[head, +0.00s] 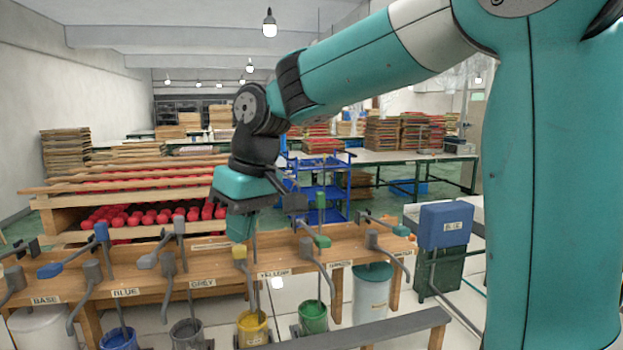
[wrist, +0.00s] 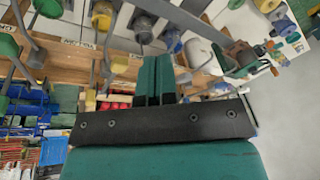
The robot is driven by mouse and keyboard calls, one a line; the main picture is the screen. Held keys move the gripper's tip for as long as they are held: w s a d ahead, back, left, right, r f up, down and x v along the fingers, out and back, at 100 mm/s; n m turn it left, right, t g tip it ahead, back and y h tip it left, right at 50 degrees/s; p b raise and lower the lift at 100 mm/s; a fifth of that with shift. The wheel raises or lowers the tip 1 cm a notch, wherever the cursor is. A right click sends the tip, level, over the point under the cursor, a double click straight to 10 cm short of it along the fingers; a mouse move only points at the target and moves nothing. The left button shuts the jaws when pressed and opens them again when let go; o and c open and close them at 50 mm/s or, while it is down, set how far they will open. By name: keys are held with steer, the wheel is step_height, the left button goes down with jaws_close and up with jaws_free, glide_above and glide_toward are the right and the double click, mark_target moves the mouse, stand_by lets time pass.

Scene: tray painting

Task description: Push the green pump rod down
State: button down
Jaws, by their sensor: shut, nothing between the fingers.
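The green pump rod has a green block (head: 322,240) on a grey upright rod, standing at the wooden bench in the head view, right of centre. A green bucket (head: 313,317) is below it. In the wrist view a green block (wrist: 8,45) shows at the left edge, and a green bucket (wrist: 48,8) at the top left. My gripper (head: 240,238) is shut and empty, pointing down left of the green rod and apart from it. Its teal fingers (wrist: 155,60) are together in the wrist view. A yellow block (head: 239,253) appears just below the fingertips; contact is unclear.
Similar pumps with grey levers line the bench (head: 205,262), with blue (head: 118,339), grey (head: 187,333) and yellow (head: 252,328) buckets below. A blue box (head: 446,225) stands at right. A blue trolley (head: 320,190) and racks of red items (head: 150,214) are behind.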

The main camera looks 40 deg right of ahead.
steer(key=w+d+r+m+h+p, duration=0.1)
steer(key=w+d+r+m, duration=0.15)
steer(key=w+d, duration=0.3)
steer(key=w+d+r+m+h, duration=0.1)
steer(key=w+d+r, duration=0.3)
steer(key=d, duration=0.3)
steer(key=m+h+p, duration=0.1)
steer(key=m, duration=0.4)
glide_toward(321, 193)
steer(key=shift+t, duration=0.4)
steer(key=x, duration=0.1)
steer(key=p+x, duration=0.1)
steer(key=x, duration=0.1)
steer(key=p+x, duration=0.1)
steer(key=x, duration=0.1)
steer(key=shift+w+d+f, duration=0.1)
steer(key=shift+w+d, duration=0.25)
steer(key=shift+f, duration=0.85)
step_height(321, 193, down, 4)
steer(key=shift+f+b, duration=0.25)
steer(key=shift+b, duration=0.85)
